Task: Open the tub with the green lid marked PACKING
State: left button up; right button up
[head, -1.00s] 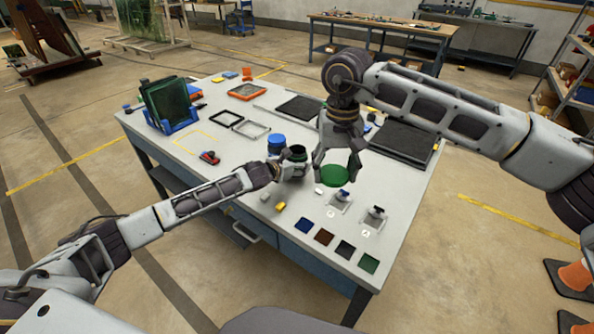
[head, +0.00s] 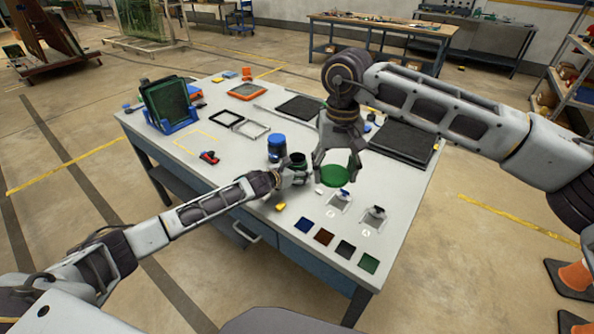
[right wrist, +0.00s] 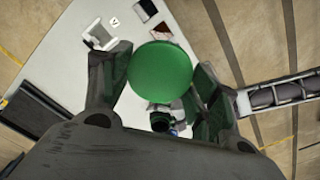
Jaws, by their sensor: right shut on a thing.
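My right gripper (head: 337,168) is shut on the green lid (head: 334,177), a round disc held above the right part of the table. The lid fills the middle of the right wrist view (right wrist: 160,72), between the fingers. The tub (head: 297,159) stands to the left of the lid, apart from it, with a dark open mouth; its mouth shows below the lid in the right wrist view (right wrist: 161,121). My left gripper (head: 292,177) is at the near side of the tub. Its fingers are too small and partly hidden to tell their state. No PACKING mark can be read.
A blue-lidded tub (head: 277,148) stands just behind and left of the open tub. Two small dark-topped items (head: 340,197) (head: 374,215) and several colour squares (head: 323,237) lie at the front right. A yellow block (head: 280,206) lies near my left arm.

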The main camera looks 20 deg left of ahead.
pick_arm(q)
jog(key=shift+r, duration=0.15)
dwell(0.3)
jog(key=shift+v, duration=6)
